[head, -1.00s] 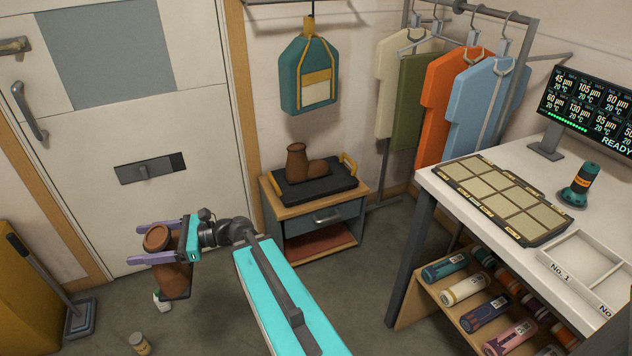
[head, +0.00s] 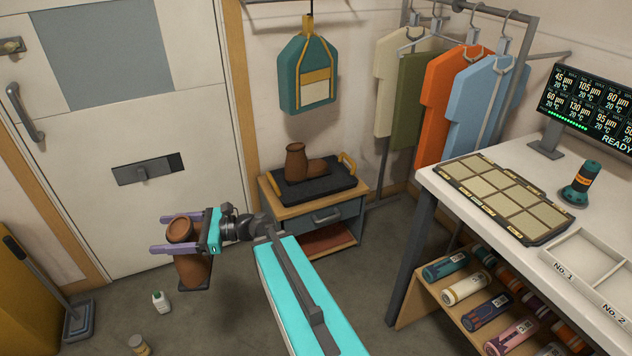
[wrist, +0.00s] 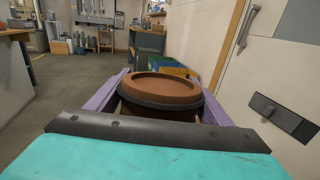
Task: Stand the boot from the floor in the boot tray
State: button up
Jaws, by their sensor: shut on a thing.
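My gripper (head: 180,234) is shut on a brown boot (head: 192,268), its purple fingers on either side of the boot's shaft. The boot is upright, its round top facing up, and it is held in front of the white door, above the floor. In the wrist view the boot's top (wrist: 160,88) sits between the fingers. The black boot tray (head: 330,187) with yellow handles lies on a small cabinet. Another brown boot (head: 297,163) stands upright in the tray's left part, leaving bare tray around it.
The small cabinet (head: 325,217) stands against the back wall, a teal bag (head: 307,75) hanging above it. Hanging garments (head: 447,95) and a white workbench (head: 500,235) are to the right. A white bottle (head: 161,301) and a small jar (head: 139,345) are on the floor.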

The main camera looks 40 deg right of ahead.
aim_at(317, 188)
jog(key=u, duration=0.05)
jog(key=i, duration=1)
jog(key=z, duration=0.05)
